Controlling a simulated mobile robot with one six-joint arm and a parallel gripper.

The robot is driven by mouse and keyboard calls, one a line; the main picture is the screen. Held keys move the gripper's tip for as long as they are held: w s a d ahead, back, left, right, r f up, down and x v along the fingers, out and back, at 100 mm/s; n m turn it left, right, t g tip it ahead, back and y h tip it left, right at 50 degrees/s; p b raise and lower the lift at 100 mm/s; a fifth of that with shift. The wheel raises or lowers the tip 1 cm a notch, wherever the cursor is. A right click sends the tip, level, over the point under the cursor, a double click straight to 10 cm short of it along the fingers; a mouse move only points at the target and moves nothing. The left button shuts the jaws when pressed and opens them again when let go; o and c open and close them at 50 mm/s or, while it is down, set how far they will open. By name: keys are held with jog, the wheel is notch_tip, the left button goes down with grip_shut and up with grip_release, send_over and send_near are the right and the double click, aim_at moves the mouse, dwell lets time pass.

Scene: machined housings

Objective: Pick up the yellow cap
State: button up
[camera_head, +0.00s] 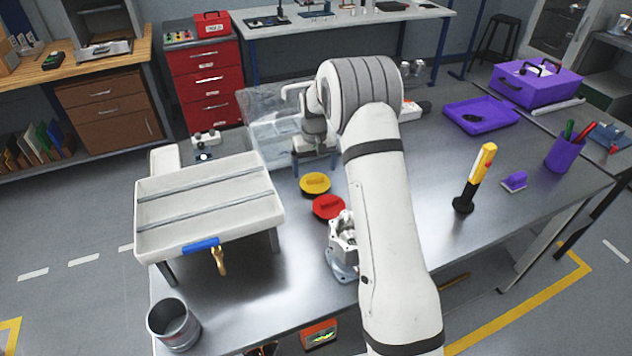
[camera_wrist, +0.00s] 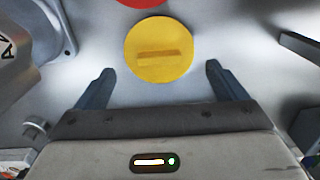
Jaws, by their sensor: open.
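The yellow cap (camera_head: 315,183) is a round disc with a raised bar across its top. It lies flat on the metal table, behind a red cap (camera_head: 328,206). In the wrist view the yellow cap (camera_wrist: 158,50) is whole and unobstructed, just beyond the fingertips and roughly centred between them. My gripper (camera_wrist: 161,68) is open and empty, one finger at each side. In the head view my gripper (camera_head: 315,165) is above the table behind the yellow cap, partly hidden by my arm.
A white tray (camera_head: 150,215) on legs stands left of the caps. A metal housing (camera_head: 342,262) stands in front of the red cap, partly behind my arm. A metal cup (camera_head: 172,322) is at the front left. A yellow-black tool (camera_head: 475,178) and purple items are right.

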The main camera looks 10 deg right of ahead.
aim_at(315, 177)
notch_tip(315, 177, down, 5)
jog(key=shift+r+p, duration=0.15)
jog(key=shift+p, duration=0.5)
jog(key=shift+s, duration=0.1)
jog(key=c, duration=0.7)
jog(key=shift+o, duration=0.2)
jog(key=shift+r, duration=0.1)
